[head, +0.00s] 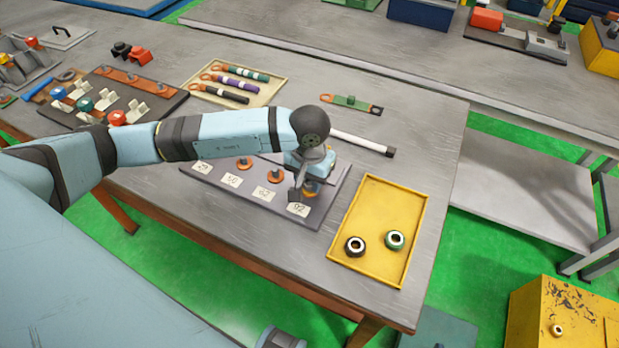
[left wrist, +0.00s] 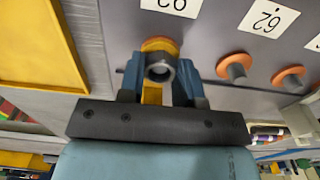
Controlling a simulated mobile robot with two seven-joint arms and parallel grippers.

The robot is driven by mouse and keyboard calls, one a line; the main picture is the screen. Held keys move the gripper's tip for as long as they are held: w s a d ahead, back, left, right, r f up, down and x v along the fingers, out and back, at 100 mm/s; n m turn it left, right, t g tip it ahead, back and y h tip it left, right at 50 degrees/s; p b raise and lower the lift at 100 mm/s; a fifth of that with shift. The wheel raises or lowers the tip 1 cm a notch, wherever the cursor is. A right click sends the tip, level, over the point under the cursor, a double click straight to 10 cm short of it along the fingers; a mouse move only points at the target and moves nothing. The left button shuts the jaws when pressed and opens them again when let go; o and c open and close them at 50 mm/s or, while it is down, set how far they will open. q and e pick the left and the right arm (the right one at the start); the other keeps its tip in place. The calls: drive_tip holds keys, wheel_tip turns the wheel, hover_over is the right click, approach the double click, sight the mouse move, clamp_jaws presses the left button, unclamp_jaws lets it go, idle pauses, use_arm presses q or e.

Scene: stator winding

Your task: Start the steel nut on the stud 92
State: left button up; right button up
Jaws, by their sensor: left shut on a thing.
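The grey stud board (head: 340,187) lies on the table, with white labels and studs on orange bases. The label 92 (head: 298,209) is nearest the yellow tray. My left gripper (head: 303,190) points down at the stud beside that label. In the left wrist view, my left gripper (left wrist: 160,80) is shut on the grey steel nut (left wrist: 160,68), whose round opening shows. The orange base of stud 92 (left wrist: 158,45) lies right behind the nut. The stud itself is hidden, and I cannot tell whether the nut sits around it. My right gripper is out of view.
A black-and-white rod (head: 362,143) lies behind my gripper. A tray of coloured tools (head: 270,92) and a rack (head: 172,105) stand farther left.

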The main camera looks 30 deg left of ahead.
use_arm(q)
drive_tip(key=shift+s+f, duration=0.15)
drive_tip(key=shift+f, duration=0.05)
drive_tip(key=shift+f+m+b, duration=0.15)
drive_tip(key=shift+m+b, duration=0.35)
drive_tip(key=shift+b, duration=0.3)
drive_tip(key=m+b, duration=0.3)
drive_tip(key=shift+b, duration=0.35)
drive_tip(key=shift+m+b, duration=0.7)
drive_tip(key=shift+m, duration=0.4)
drive_tip(key=o, duration=0.7)
drive_tip(key=shift+o, duration=1)
drive_tip(key=shift+r, duration=0.2)
drive_tip(key=shift+r+p, duration=0.5)
drive_tip(key=shift+r, duration=1.3)
drive_tip(key=shift+r+p, duration=0.4)
drive_tip(key=shift+r, duration=1.35)
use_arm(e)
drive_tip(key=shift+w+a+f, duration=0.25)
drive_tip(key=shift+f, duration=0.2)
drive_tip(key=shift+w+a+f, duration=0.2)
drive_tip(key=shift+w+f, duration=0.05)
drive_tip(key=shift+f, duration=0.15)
